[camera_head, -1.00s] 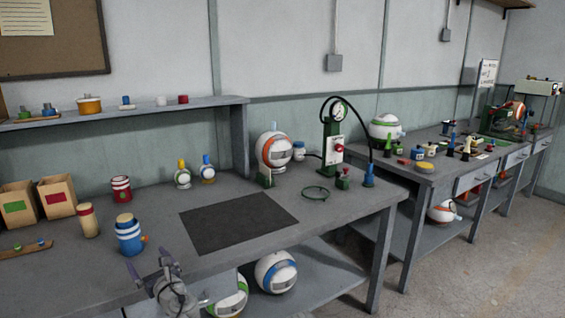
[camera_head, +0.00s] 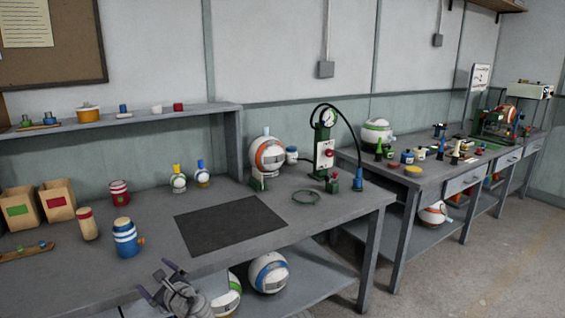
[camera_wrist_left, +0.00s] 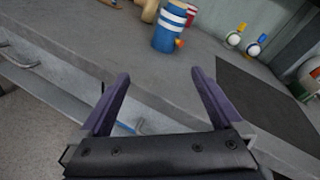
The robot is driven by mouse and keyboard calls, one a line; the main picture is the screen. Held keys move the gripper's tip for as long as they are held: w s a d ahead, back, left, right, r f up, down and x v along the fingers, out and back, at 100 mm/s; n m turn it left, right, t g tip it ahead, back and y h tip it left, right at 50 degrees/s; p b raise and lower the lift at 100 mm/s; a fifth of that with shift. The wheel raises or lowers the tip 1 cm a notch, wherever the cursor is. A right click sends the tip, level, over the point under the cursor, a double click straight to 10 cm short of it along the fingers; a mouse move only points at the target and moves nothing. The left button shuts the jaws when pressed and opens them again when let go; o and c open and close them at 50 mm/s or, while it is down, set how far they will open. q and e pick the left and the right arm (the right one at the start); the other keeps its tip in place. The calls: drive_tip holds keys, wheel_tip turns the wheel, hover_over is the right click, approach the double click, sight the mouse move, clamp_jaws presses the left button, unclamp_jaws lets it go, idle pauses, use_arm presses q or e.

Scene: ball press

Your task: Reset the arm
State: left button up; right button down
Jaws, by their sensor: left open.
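My left gripper (camera_head: 160,279) is at the bottom of the head view, by the front edge of the near workbench (camera_head: 290,232). Its two fingers are apart and nothing is between them. In the left wrist view the open fingers (camera_wrist_left: 158,92) point towards the bench edge, short of a blue-and-white striped jar (camera_wrist_left: 170,28). That jar (camera_head: 126,238) stands upright on the bench in the head view, apart from the gripper. My right gripper does not show in either view.
A dark mat (camera_head: 230,225) lies bare on the bench. Behind it stand an orange-striped ball (camera_head: 268,157) on a stand and a green press with a gauge (camera_head: 325,145). Striped balls (camera_head: 269,272) sit on the lower shelf. Two open boxes (camera_head: 57,203) are at left.

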use_arm(q)
drive_tip(key=s+d+n+g+h+p, duration=0.3)
drive_tip(key=s+d+n+p, duration=0.3)
drive_tip(key=d, duration=0.3)
drive_tip(key=s+d+n+g+h+p, duration=0.4)
drive_tip(key=s+d+n+p, duration=0.1)
drive_tip(key=d, duration=0.4)
drive_tip(key=s+d+r+n+g+h+p, duration=0.1)
drive_tip(key=s+d+n+g+h+p, duration=0.2)
drive_tip(key=s+d+n+p, duration=0.3)
drive_tip(key=s+d+g+p, duration=0.1)
drive_tip(key=d, duration=0.3)
drive_tip(key=shift+s+n+h, duration=0.3)
drive_tip(key=shift+s, duration=0.05)
drive_tip(key=shift+d, duration=0.1)
